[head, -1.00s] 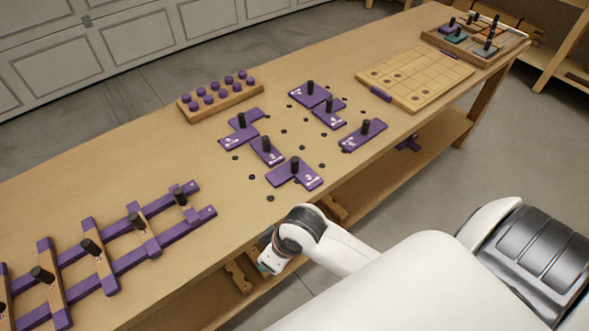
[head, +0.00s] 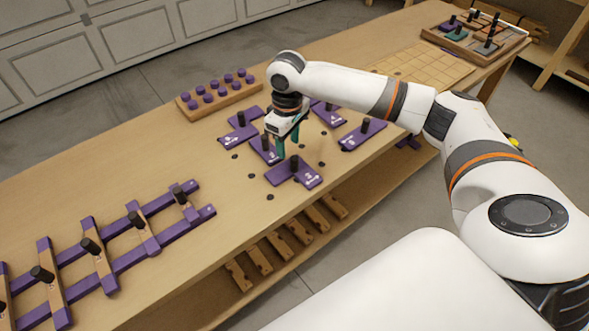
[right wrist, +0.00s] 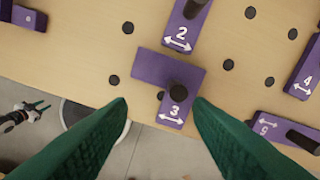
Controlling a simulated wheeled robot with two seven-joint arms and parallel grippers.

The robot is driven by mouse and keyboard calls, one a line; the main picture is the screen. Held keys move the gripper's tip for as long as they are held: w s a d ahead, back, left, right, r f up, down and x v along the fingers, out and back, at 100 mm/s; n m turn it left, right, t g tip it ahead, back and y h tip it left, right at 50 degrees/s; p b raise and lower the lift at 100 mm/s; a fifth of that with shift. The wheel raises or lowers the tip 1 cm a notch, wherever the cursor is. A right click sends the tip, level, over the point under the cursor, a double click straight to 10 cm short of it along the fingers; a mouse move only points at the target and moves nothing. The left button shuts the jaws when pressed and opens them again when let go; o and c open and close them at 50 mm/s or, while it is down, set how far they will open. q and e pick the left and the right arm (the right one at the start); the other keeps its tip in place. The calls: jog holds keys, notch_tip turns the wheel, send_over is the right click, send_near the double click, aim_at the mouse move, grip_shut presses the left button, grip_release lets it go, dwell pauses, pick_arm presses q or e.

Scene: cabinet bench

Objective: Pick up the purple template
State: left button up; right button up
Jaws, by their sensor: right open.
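Several purple templates with black knobs lie on the wooden bench. The one marked 3 (head: 303,176) is nearest the front edge; in the right wrist view it is the T-shaped template (right wrist: 155,68) with its knob up. My right gripper (head: 287,146) is open and empty, pointing down just above and behind this template. In the right wrist view its green fingertips (right wrist: 159,103) stand apart, one at either side of the template's lower part. Template 2 (right wrist: 182,32) lies just beyond. A small dark gripper with green fingers, seemingly my left (right wrist: 28,112), shows beyond the bench edge.
Other templates lie close by, including one at the right (head: 363,134) and one behind (head: 240,134). A block with purple pegs (head: 222,92) stands at the back. A purple and wood frame (head: 130,250) fills the left. A gridded board (head: 425,62) lies at the right.

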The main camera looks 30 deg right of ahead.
aim_at(294, 158)
jog(key=shift+w+d+r+m, duration=0.2)
jog(key=shift+d+r, duration=0.25)
jog(key=shift+d, duration=0.15)
jog(key=shift+w+d+r+m, duration=0.1)
jog(key=shift+w+d+r, duration=0.05)
jog(key=shift+d+r, duration=0.35)
notch_tip(294, 158, down, 7)
jog(key=shift+d+r+p, duration=0.1)
jog(key=shift+r+p, duration=0.1)
jog(key=shift+p, duration=0.2)
notch_tip(294, 158, down, 5)
jog(key=shift+f+p, duration=0.1)
jog(key=shift+p, duration=0.35)
grip_shut()
